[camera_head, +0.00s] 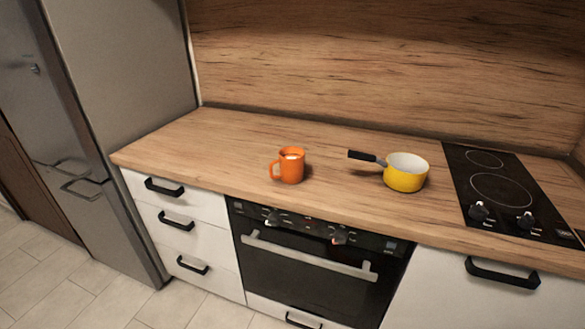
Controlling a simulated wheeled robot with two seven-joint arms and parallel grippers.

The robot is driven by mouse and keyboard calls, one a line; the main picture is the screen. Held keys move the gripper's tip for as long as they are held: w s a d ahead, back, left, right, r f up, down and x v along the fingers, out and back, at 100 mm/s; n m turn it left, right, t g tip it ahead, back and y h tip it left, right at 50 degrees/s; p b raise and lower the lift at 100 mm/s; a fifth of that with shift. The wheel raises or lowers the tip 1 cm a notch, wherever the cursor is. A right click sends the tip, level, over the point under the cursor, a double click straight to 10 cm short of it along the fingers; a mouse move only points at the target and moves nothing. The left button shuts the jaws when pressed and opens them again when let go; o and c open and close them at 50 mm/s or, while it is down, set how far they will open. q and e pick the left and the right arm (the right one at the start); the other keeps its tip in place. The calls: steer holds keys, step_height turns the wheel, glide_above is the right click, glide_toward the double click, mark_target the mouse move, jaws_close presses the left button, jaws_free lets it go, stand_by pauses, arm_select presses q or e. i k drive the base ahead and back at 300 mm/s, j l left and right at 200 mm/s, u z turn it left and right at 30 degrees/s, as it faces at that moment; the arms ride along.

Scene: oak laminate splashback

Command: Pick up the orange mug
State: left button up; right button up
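The orange mug (291,169) stands upright on the wooden counter, left of the middle, above the oven. Its handle points to the left and a little toward the front. Something pale shows inside its opening; I cannot tell what it is. Neither of my grippers is in the head view.
A yellow saucepan (405,178) stands right of the mug, its black handle pointing left toward it. A black hob (504,193) lies further right. A tall grey fridge (125,80) borders the counter (190,145) on the left. The counter around the mug is clear.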

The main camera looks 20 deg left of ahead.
mark_target(291, 160)
steer(key=i+l+u, duration=0.5)
steer(key=l, duration=0.2)
steer(key=i+l+u, duration=0.3)
steer(key=l, duration=0.15)
